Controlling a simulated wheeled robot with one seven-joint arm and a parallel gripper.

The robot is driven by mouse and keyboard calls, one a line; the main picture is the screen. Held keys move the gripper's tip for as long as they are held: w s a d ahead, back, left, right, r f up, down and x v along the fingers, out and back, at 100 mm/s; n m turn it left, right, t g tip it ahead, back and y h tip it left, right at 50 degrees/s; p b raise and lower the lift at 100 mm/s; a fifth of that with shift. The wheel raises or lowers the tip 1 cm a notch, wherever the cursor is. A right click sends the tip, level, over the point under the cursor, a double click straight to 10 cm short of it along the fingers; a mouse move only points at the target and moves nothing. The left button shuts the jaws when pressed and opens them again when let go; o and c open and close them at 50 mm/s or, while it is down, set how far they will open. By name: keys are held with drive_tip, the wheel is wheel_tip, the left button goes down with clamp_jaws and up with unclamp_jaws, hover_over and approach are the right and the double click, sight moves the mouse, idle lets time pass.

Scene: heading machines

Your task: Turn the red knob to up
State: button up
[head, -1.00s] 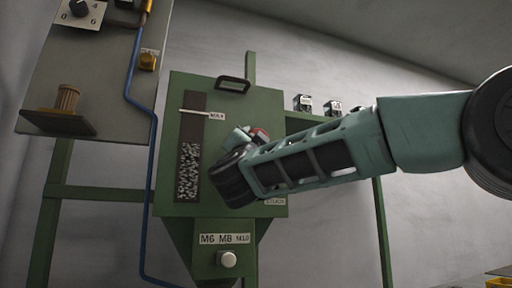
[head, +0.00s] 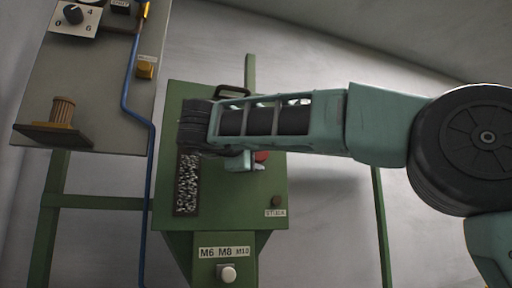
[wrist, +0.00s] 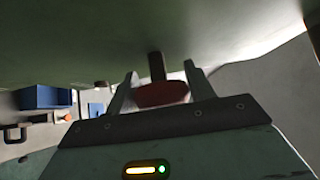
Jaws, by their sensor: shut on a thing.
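The red knob (head: 261,156) shows as a small red patch on the front of the green cabinet (head: 230,208), partly covered by my gripper. In the wrist view the red knob (wrist: 162,94) sits between the two grey fingers, with a dark brown post behind it. My gripper (wrist: 161,72) is shut on the knob, one finger on each side. In the head view my gripper (head: 243,162) is at the cabinet's front, partly hidden by my wrist. Which way the knob points cannot be told.
A window of small parts (head: 187,185) is left of my gripper, its top hidden by my wrist. A white button (head: 227,273) is below, a small brown knob (head: 276,202) lower right. A grey panel with a black dial (head: 73,15) and a blue cable (head: 150,170) stand left.

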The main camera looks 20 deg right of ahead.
drive_tip(key=shift+m+g+y+p, duration=0.5)
drive_tip(key=shift+m, duration=0.3)
drive_tip(key=o, duration=0.9)
drive_tip(key=shift+d+y, duration=0.1)
drive_tip(key=shift+y, duration=0.2)
drive_tip(key=v, duration=1.7)
drive_tip(key=shift+a+p, duration=0.25)
drive_tip(key=shift+p, duration=0.1)
